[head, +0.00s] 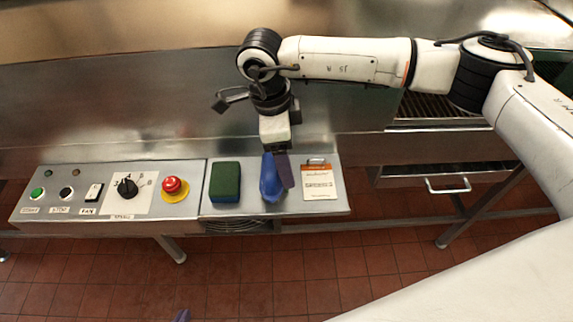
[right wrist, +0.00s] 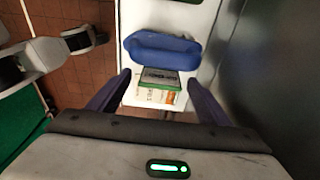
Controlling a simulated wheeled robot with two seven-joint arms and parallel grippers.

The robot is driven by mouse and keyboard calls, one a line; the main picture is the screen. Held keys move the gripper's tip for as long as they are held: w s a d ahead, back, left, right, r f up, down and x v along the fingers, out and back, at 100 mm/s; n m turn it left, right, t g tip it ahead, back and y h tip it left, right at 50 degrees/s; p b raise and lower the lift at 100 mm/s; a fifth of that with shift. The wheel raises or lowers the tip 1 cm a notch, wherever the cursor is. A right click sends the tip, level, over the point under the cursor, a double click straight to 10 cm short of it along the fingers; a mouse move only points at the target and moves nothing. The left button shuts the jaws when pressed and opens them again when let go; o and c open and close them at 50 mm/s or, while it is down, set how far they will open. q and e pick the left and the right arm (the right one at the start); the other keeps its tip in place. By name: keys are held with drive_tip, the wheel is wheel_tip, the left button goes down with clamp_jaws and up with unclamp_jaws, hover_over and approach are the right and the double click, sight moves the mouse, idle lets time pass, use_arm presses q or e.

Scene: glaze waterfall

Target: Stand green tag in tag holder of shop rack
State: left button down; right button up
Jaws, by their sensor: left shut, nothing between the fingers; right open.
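My right gripper (head: 277,178) points down over the right part of the grey panel. In the right wrist view its dark fingers (right wrist: 158,90) are apart. Between them, lower down, a small green-edged tag with lettering (right wrist: 158,76) shows; I cannot tell whether it stands or lies. It is not seen in the head view. Only a purple-blue tip of my left gripper (head: 182,315) shows at the bottom edge of the head view, far from the panel. I cannot make out a tag holder or rack for certain.
A green-topped block (head: 225,183) sits left of the right gripper, and an orange-and-white card (head: 318,184) under a clip lies to its right. A red stop button (head: 172,186), dial and switches fill the panel's left. A steel wall stands behind.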

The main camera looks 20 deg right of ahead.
drive_tip(key=shift+f, duration=0.5)
drive_tip(key=c, duration=1.2)
drive_tip(key=shift+r, duration=0.15)
